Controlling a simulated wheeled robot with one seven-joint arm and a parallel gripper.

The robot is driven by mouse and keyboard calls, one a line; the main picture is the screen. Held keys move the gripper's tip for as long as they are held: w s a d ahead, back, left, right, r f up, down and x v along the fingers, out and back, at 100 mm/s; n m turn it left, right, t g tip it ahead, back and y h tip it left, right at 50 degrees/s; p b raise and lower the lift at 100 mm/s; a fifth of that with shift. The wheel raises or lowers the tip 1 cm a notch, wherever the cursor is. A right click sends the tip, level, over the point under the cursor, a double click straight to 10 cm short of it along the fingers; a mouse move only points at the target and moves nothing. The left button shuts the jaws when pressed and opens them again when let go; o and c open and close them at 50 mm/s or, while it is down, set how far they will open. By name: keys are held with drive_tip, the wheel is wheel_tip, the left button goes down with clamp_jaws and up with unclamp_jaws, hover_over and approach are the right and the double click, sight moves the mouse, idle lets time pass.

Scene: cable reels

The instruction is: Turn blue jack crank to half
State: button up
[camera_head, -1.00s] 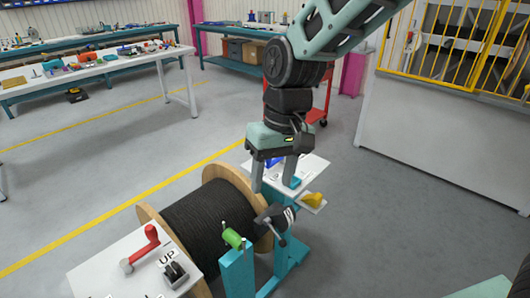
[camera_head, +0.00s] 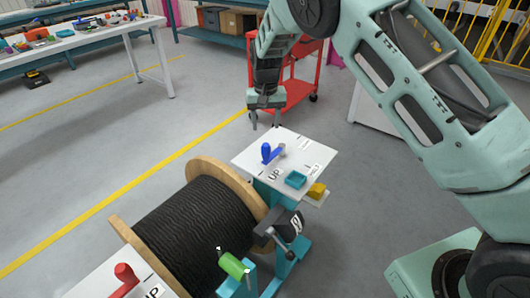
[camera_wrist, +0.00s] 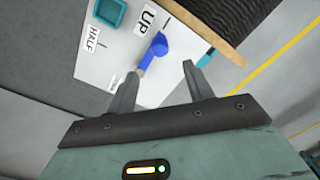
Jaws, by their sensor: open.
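The blue jack crank (camera_head: 267,152) stands on a white panel (camera_head: 247,163) on the far side of the cable reel. In the wrist view the blue crank (camera_wrist: 155,50) points toward the UP label (camera_wrist: 146,21); a HALF label (camera_wrist: 91,39) is to its left and a third label is partly hidden by a finger. My gripper (camera_head: 265,124) is open and empty, just beyond the panel's far edge. In the wrist view my gripper's two fingers (camera_wrist: 158,82) are apart, with the crank ahead between them and not gripped.
The cable reel (camera_head: 196,224) stands left of the panel. A teal square tray (camera_head: 295,180) sits on the panel, with a yellow part (camera_head: 317,190) beside it. A green handle (camera_head: 233,265) and a red crank (camera_head: 124,275) are nearer. A red cart (camera_head: 292,80) stands behind.

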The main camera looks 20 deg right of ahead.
sight(266, 161)
wheel_tip(266, 161, down, 13)
drive_tip(key=shift+f, duration=0.15)
idle(0.4)
clamp_jaws()
drive_tip(key=shift+s, duration=0.1)
drive_tip(key=shift+d, duration=0.1)
